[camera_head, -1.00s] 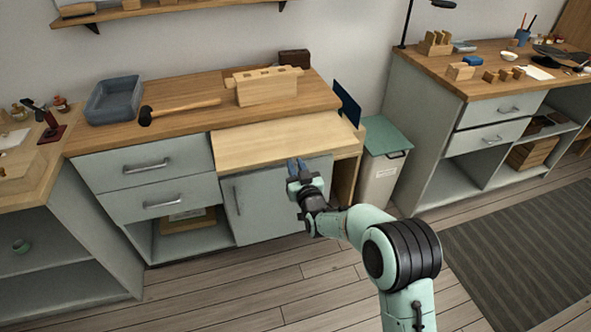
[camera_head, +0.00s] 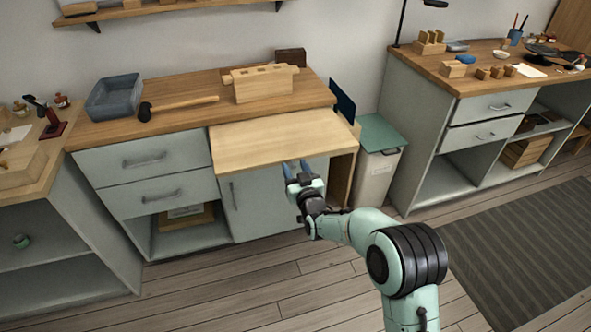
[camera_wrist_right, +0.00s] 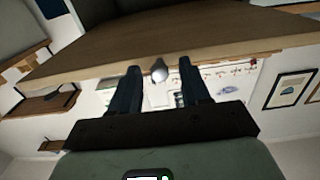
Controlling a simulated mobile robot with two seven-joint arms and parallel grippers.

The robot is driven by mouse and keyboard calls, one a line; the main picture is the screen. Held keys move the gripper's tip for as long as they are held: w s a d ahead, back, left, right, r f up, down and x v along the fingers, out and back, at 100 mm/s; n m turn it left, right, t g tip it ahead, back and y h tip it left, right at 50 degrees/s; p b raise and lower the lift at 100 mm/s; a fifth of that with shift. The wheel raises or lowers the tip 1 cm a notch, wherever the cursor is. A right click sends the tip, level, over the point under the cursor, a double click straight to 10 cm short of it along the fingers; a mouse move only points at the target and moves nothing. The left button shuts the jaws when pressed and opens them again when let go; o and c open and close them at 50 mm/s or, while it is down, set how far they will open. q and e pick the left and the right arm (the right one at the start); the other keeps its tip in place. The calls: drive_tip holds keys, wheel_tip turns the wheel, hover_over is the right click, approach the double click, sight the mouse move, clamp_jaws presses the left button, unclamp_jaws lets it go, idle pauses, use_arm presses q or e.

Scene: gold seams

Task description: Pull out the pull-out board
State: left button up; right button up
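The pull-out board (camera_head: 270,142) is a pale wooden slab sticking out in front of and below the middle worktop. Its front edge also spans the right wrist view (camera_wrist_right: 230,45). My right gripper (camera_head: 297,168) is at the board's front edge. In the wrist view its two dark fingers (camera_wrist_right: 160,68) stand either side of a small metal knob (camera_wrist_right: 160,74) on the board. They are partly closed, and the board moves with them, so they appear shut on the knob; the actual contact is hard to see. My left gripper is not in view.
A wooden block (camera_head: 263,88), a mallet (camera_head: 180,107) and a grey-blue tray (camera_head: 113,97) are on the worktop (camera_head: 205,90) behind the board. A lidded bin (camera_head: 375,170) stands right of the cabinet. The board's top is bare. Floor in front is clear.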

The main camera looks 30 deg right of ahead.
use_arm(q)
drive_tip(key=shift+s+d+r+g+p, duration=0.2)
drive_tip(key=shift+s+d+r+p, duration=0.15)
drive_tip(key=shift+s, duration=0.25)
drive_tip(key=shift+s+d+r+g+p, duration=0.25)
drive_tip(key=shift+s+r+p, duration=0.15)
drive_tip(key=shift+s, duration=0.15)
use_arm(e)
drive_tip(key=v, duration=1.3)
drive_tip(key=shift+s, duration=0.25)
drive_tip(key=shift+f, duration=0.1)
